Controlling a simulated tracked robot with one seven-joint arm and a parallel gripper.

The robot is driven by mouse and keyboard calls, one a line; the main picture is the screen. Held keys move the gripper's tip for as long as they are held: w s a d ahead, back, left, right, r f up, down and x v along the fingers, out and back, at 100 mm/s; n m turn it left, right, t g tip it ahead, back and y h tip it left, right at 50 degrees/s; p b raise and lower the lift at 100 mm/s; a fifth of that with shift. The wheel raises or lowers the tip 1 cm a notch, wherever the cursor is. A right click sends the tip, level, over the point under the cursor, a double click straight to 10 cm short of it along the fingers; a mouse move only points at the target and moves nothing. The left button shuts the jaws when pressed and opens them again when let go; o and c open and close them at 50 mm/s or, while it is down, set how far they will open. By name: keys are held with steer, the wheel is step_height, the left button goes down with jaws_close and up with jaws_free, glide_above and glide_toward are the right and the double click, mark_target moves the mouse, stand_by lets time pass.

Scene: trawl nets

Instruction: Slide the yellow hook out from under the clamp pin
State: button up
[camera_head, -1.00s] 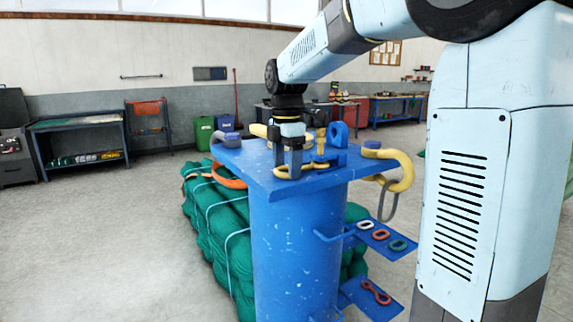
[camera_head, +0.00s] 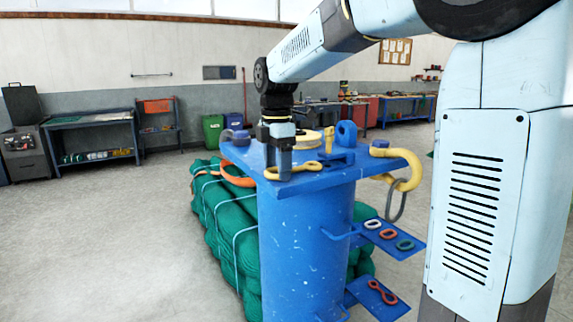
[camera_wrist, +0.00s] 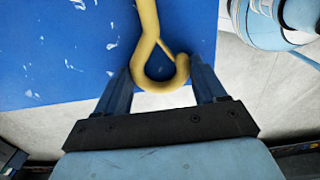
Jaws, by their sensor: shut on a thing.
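The yellow hook (camera_head: 300,168) lies low over the blue tabletop near its front left edge. In the wrist view its curl (camera_wrist: 150,72) sits between my fingers and overhangs the plate's edge, while its shank runs up out of frame. My gripper (camera_head: 279,172) is shut on the curl; it also shows in the wrist view (camera_wrist: 163,85). The yellow upright clamp pin (camera_head: 329,141) stands on the blue clamp block, right of my gripper. The hook's far end is near the block; I cannot tell whether it is still under the pin.
A larger yellow hook (camera_head: 408,172) hangs over the table's right end with a grey ring. A blue upright eye (camera_head: 346,134) stands behind the clamp. Side shelves (camera_head: 392,238) hold coloured links. Green netting (camera_head: 222,215) lies left of the blue column. Floor at left is clear.

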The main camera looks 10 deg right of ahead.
steer(key=shift+s+a, duration=0.3)
steer(key=shift+a, duration=0.55)
steer(key=o, duration=1.5)
steer(key=shift+r, duration=0.15)
step_height(320, 180, up, 13)
steer(key=shift+r, duration=0.2)
